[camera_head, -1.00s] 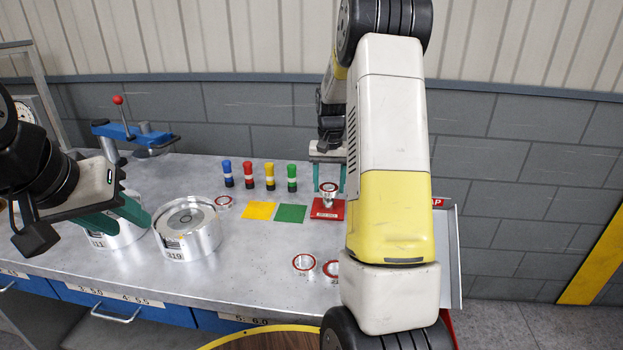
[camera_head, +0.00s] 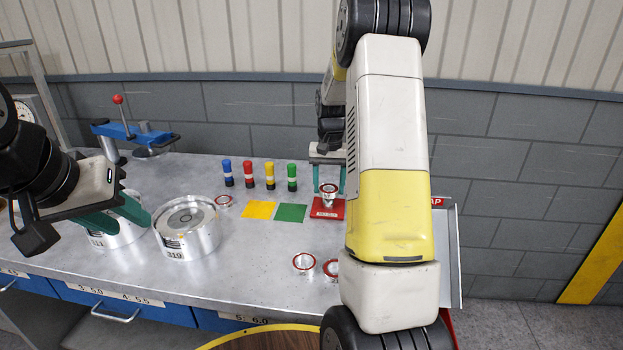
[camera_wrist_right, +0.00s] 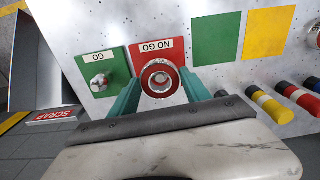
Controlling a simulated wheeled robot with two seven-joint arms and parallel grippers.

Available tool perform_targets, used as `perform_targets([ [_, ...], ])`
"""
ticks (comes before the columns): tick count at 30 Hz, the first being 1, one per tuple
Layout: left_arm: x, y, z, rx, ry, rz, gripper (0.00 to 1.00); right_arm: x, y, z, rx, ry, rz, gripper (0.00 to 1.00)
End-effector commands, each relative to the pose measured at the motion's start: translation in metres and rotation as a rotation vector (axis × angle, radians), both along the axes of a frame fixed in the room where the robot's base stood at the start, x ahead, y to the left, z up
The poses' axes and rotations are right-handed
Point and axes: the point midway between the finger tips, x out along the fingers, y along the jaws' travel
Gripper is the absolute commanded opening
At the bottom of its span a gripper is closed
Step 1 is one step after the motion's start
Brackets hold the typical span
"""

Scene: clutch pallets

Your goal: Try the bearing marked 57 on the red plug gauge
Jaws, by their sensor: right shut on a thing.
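The red plug gauge's base (camera_head: 327,209), marked NO GO in the right wrist view (camera_wrist_right: 172,55), lies on the bench. A red-ringed bearing (camera_head: 328,189) is over its plug; the wrist view shows the bearing (camera_wrist_right: 160,78) from above. Its number is not legible, and I cannot tell how far down the plug it sits. My right gripper (camera_wrist_right: 160,92) is shut on this bearing, with a green finger at each side. My left gripper (camera_head: 122,214) hangs by the metal cylinders at the left; its jaw gap is unclear.
A green GO gauge (camera_wrist_right: 100,80) stands beside the red one. Two red-ringed bearings (camera_head: 304,262) lie nearer the front, one partly hidden by my arm. Another bearing (camera_head: 223,201) lies left of the yellow (camera_head: 258,210) and green (camera_head: 291,213) mats. Several coloured posts stand behind; a scrap tray (camera_head: 450,250) is right.

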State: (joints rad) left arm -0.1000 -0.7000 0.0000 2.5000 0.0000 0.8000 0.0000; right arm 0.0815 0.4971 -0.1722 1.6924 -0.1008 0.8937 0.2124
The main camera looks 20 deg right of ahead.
Motion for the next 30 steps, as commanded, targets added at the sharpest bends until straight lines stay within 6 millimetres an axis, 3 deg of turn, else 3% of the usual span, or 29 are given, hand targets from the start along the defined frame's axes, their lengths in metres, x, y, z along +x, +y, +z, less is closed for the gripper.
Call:
perform_targets([
  [14,0.0,0.0,0.0,0.0,0.0,0.0,0.36,0.0002,-0.0002,-0.0025,0.0,-0.001,0.0,0.0],
  [15,0.0,0.0,0.0,0.0,0.0,0.0,0.36,0.0002,-0.0002,-0.0024,0.0,-0.001,0.0,0.57],
  [18,0.0,0.0,0.0,0.0,0.0,0.0,0.36,0.0002,-0.0002,-0.0024,0.0,-0.001,0.0,0.77],
  [19,0.0,0.0,0.0,0.0,0.0,0.0,0.36,0.0002,-0.0002,-0.0024,0.0,-0.001,0.0,0.81],
  [25,0.0,0.0,0.0,0.0,0.0,0.0,0.36,0.0002,-0.0001,-0.0026,0.0,-0.001,0.0,0.81],
  [26,0.0,0.0,0.0,0.0,0.0,0.0,0.36,-0.0001,-0.0001,-0.003,0.0,0.0,0.0,0.83],
  [28,0.0,0.0,0.0,0.0,0.0,0.0,0.36,-0.0001,-0.0001,-0.003,0.0,0.0,0.0,0.97],
  [30,0.0,0.0,0.0,0.0,0.0,0.0,0.36,0.0,-0.0001,-0.003,0.0,0.0,0.0,1.0],
])
